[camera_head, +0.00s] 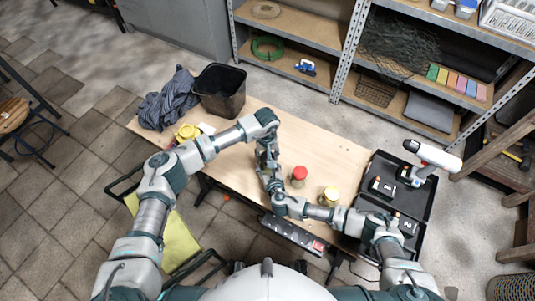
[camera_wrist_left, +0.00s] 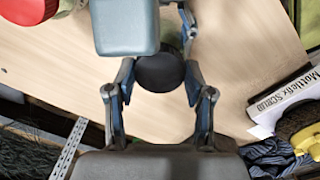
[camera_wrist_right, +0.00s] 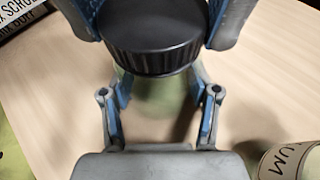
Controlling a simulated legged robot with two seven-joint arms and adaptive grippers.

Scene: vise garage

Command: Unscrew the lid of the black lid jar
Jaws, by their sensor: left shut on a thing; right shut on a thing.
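The black lid jar is held between my two grippers over the wooden table; in the head view my arms hide it. Its black lid (camera_wrist_left: 160,72) sits between the fingers of my left gripper (camera_head: 267,166), which is shut on it from above. In the right wrist view the ribbed black lid (camera_wrist_right: 152,48) is on the jar, with left fingers at both sides. Below it, the greenish glass body (camera_wrist_right: 166,92) is between the fingers of my right gripper (camera_wrist_right: 165,105), which is shut on it. I cannot tell whether the lid is loosened or whether the jar touches the table.
A black case (camera_head: 367,205) with a drill (camera_head: 432,155) is at the right. A black bin (camera_head: 220,88) and a dark cloth (camera_head: 168,98) lie at the left end.

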